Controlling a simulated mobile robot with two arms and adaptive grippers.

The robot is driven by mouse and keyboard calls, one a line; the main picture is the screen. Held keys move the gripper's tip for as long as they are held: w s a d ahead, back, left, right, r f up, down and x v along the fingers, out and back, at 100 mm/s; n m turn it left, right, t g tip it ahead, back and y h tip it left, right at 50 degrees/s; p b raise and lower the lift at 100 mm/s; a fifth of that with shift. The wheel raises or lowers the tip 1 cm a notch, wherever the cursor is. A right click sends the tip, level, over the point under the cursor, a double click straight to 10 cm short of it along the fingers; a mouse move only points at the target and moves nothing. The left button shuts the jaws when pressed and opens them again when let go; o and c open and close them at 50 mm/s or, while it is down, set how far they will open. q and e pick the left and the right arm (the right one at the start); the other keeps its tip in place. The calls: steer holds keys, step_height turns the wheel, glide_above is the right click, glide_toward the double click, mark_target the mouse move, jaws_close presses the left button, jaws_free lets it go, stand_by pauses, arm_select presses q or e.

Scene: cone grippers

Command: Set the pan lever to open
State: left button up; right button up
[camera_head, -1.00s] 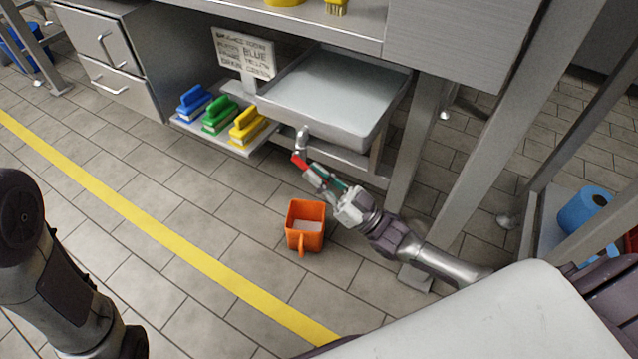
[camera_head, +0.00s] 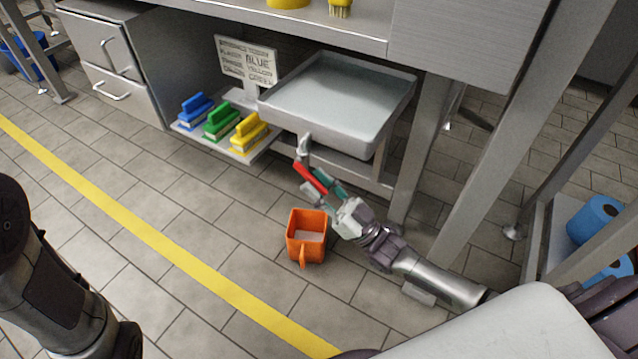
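The steel pan (camera_head: 340,100) sits under the counter, with a valve and short spout (camera_head: 304,146) at its front. The red pan lever (camera_head: 311,179) slants down and to the right from this valve. My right gripper (camera_head: 322,187) comes up from the lower right. Its fingers look spread, one on each side of the lever, with teal pads showing on the far one. I cannot tell whether they touch the lever. My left arm shows at the left edge, but its gripper is out of view.
An orange container (camera_head: 307,238) stands on the floor below the lever. Blue, green and yellow brushes (camera_head: 222,121) lie on a low shelf (camera_head: 262,148) left of the pan, behind which stands a sign (camera_head: 246,60). A table leg (camera_head: 420,150) is right of the pan.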

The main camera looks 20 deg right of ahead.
steer(key=v, duration=1.2)
